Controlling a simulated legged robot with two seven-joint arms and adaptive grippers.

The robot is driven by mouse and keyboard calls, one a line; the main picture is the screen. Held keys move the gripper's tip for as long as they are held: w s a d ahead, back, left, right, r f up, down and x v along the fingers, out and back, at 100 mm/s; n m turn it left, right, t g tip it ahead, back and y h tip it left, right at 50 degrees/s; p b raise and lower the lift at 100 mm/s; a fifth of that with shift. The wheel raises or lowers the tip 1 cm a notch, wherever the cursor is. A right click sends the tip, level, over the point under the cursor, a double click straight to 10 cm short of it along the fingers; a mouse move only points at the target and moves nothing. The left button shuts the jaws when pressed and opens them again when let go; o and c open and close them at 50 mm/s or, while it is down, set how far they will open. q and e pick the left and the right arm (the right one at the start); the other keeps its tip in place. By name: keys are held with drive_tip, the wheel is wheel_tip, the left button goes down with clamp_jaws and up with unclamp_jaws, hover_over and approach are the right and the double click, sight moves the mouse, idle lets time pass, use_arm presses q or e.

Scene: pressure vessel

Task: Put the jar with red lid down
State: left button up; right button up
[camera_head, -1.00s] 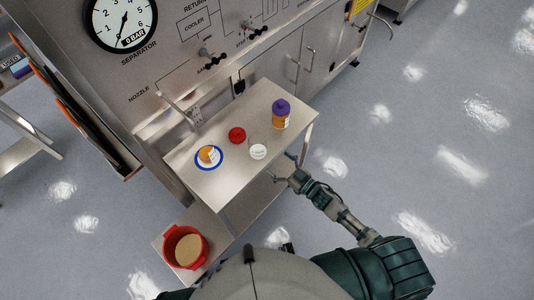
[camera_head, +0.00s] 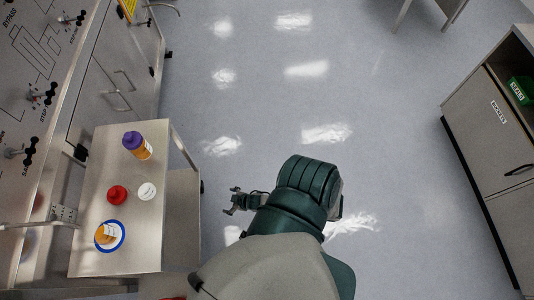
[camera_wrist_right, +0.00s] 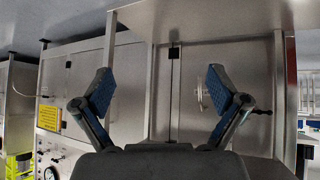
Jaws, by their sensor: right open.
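The jar with the red lid (camera_head: 117,195) stands on the steel table in the head view, seen from above, so its body is mostly hidden under the lid. My right gripper (camera_head: 235,202) is off the table's right side, over the floor and apart from the jar. In the right wrist view my right gripper (camera_wrist_right: 163,92) has its two blue-padded fingers spread with nothing between them. My left gripper is not in view.
The steel table (camera_head: 105,158) also carries a purple-lidded orange jar (camera_head: 137,145). An orange item (camera_head: 105,233) is on the plate. The panel with valves stands left of the table. A grey cabinet (camera_head: 493,150) is at the far right. The floor between is clear.

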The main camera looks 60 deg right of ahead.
drive_tip(key=s+a+f+g, duration=0.2)
drive_tip(key=s+f, duration=0.4)
drive_tip(key=s, duration=0.5)
drive_tip(key=s+a+f+g, duration=0.1)
drive_tip(key=s+f+g, duration=0.4)
drive_tip(key=s, duration=0.7)
wheel_tip(320, 180, down, 2)
drive_tip(key=shift+a+f+g+h, duration=0.1)
drive_tip(key=shift+a+g+h, duration=0.2)
drive_tip(key=shift+a+h, duration=0.1)
